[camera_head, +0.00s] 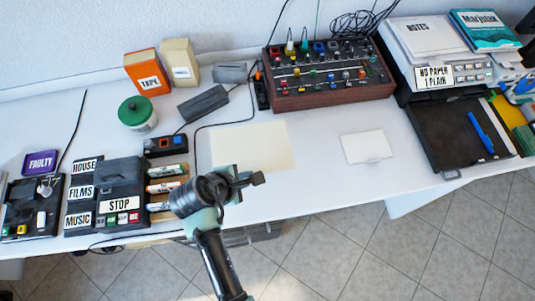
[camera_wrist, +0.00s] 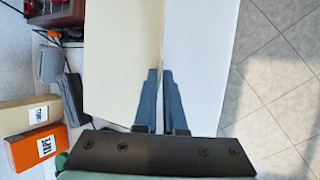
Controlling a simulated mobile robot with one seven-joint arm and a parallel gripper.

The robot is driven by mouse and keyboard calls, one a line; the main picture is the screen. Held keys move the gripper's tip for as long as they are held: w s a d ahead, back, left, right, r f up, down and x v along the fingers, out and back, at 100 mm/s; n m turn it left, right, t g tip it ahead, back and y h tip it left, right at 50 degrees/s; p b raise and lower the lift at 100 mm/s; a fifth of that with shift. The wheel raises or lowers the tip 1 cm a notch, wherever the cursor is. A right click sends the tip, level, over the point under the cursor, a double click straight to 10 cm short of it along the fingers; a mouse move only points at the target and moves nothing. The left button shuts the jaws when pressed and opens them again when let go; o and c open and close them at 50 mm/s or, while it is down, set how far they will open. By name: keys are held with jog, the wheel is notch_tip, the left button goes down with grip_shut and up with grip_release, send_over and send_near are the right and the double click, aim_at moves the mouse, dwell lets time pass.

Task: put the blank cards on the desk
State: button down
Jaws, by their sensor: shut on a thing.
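My gripper (camera_head: 258,179) is low over the front part of the white desk (camera_head: 320,182), beside the cream sheet (camera_head: 250,145). In the wrist view its dark fingers (camera_wrist: 159,75) are close together, over the line between the cream surface (camera_wrist: 120,60) and a white surface. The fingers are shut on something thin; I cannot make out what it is. A flat white card or pad (camera_head: 366,147) lies apart on the desk, right of the cream sheet. I cannot tell whether it is the blank cards.
A mixer (camera_head: 325,75) stands at the back. A black tray (camera_head: 465,133) and paper machine are at the right. An orange TAPE box (camera_head: 148,72) stands back left.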

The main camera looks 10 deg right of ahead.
aim_at(250, 194)
notch_tip(250, 194, down, 10)
jog(key=shift+r+b, duration=0.15)
jog(key=shift+b, duration=0.5)
jog(key=c, duration=1.3)
grip_release()
